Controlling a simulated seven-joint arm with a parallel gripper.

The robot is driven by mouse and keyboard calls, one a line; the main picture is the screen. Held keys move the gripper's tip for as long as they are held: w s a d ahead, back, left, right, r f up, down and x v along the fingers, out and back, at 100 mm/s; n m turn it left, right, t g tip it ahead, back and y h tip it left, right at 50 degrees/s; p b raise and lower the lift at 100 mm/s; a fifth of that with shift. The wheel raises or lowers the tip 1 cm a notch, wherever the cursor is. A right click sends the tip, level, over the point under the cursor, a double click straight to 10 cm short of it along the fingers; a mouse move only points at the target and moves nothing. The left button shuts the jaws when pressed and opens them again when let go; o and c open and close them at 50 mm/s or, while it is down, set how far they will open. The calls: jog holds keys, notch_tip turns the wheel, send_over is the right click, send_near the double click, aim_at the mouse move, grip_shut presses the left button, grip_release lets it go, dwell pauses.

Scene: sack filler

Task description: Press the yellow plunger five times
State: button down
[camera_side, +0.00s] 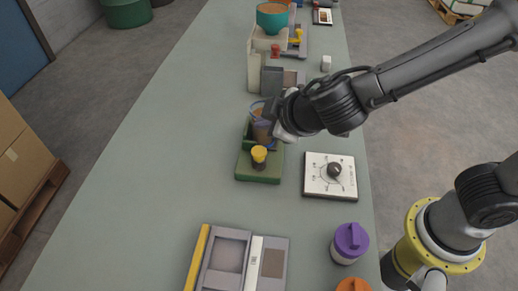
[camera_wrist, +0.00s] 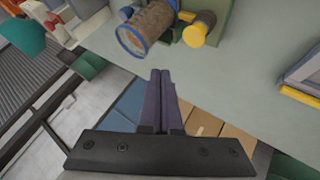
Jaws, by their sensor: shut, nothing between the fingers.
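The yellow plunger (camera_side: 259,154) stands upright on the front part of a green base (camera_side: 260,173) in the side view. It also shows in the wrist view (camera_wrist: 195,34), near the top and right of the fingers. Behind it on the green base is a clear container (camera_side: 262,130) with brown contents; it shows in the wrist view (camera_wrist: 147,27) with a blue rim. My gripper (camera_wrist: 161,72) is shut and empty, with its fingers apart from the plunger.
A white dial panel (camera_side: 330,175) lies right of the green base. A purple-lidded jar (camera_side: 349,242) and a grey tray with a yellow edge (camera_side: 236,262) are nearer the camera. A hopper with a teal bowl (camera_side: 272,18) stands farther back. The left of the table (camera_side: 150,180) is clear.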

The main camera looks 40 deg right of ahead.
notch_tip(320, 180, up, 4)
jog(key=shift+f, duration=0.25)
jog(key=shift+f, duration=0.1)
send_near(258, 148)
jog(key=shift+w+f, duration=0.45)
jog(key=shift+w, duration=0.4)
jog(key=shift+w+f, duration=0.45)
jog(key=shift+w, duration=0.4)
jog(key=shift+w+f, duration=0.45)
jog(key=shift+w, duration=0.4)
jog(key=shift+f, duration=0.1)
jog(key=shift+f, duration=0.3)
jog(key=shift+d+f, duration=0.1)
jog(key=shift+f, duration=0.65)
dwell(1.0)
jog(key=shift+r, duration=1.15)
